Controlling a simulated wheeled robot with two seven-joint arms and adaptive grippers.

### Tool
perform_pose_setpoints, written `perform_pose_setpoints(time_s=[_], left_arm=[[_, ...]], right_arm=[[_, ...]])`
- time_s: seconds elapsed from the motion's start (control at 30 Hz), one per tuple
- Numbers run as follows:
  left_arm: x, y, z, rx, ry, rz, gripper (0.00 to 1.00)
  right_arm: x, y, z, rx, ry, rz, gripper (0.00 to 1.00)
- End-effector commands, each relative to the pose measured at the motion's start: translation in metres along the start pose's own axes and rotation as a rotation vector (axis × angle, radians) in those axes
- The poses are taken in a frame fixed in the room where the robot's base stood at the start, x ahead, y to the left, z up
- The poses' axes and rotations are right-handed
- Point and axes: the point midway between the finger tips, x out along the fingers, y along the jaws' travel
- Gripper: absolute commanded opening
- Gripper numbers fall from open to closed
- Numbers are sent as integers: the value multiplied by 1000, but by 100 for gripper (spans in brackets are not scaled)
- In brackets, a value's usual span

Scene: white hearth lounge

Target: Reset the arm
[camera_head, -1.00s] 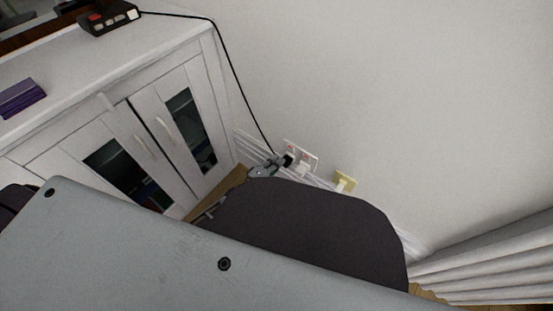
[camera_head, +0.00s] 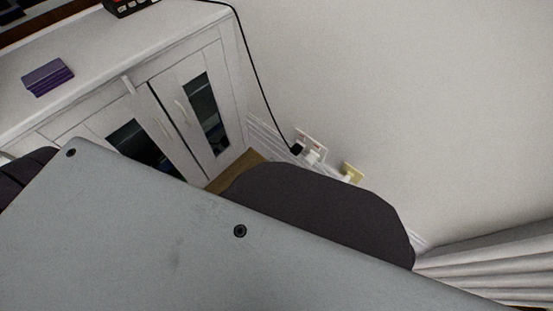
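Neither gripper shows in the head view now. A large grey plate of my own body (camera_head: 190,235) fills the lower part of the view. A dark rounded part (camera_head: 310,205), which looks like mine, rises behind it. A second dark part (camera_head: 22,175) shows at the left edge. They hide much of the floor and the lower front of the cabinet.
A white cabinet (camera_head: 95,62) with glass-panelled doors stands at the left, with a purple box (camera_head: 48,78) and a dark device (camera_head: 128,5) on top. A black cord (camera_head: 255,75) runs to a wall socket (camera_head: 312,145). A yellowish socket (camera_head: 350,172) is beside it. White curtain (camera_head: 490,262) hangs at right.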

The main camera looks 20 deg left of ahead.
Motion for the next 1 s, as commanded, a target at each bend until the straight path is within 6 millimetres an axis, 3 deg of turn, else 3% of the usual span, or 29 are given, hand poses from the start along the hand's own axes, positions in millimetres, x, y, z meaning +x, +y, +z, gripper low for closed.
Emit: perform_pose_setpoints(time_s=[0.6,1.0], left_arm=[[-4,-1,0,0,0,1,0],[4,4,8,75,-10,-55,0]], right_arm=[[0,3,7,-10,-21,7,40],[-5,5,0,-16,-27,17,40]])
